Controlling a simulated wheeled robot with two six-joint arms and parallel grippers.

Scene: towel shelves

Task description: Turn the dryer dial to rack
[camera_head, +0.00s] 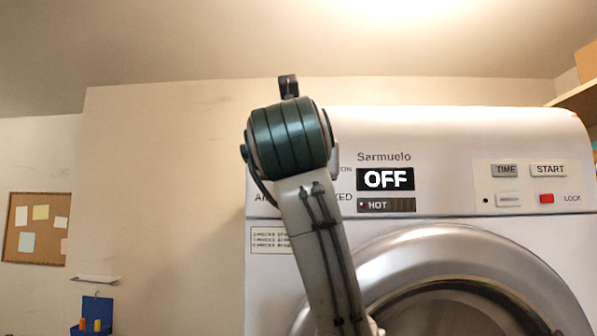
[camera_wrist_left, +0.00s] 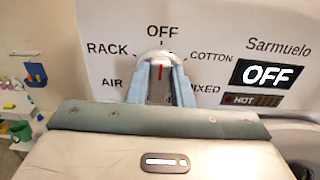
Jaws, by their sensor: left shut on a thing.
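The dryer (camera_head: 420,125) is a white machine with a round metal-rimmed door and a display (camera_head: 385,179) reading OFF. In the left wrist view, the white dial (camera_wrist_left: 158,57) has a red mark pointing up towards the OFF label. RACK (camera_wrist_left: 107,49) is printed to its upper left, AIR to its lower left, COTTON to its right and MIXED to its lower right. My left gripper (camera_wrist_left: 160,82) is shut on the dial, one pale blue finger on each side. In the head view my left arm hides the dial and the gripper. My right gripper is not in view.
TIME and START buttons (camera_head: 549,170) and a red LOCK button (camera_head: 546,198) are at the panel's right. A cork board (camera_head: 36,228) hangs on the left wall. A shelf (camera_head: 577,92) with a box is at the far right.

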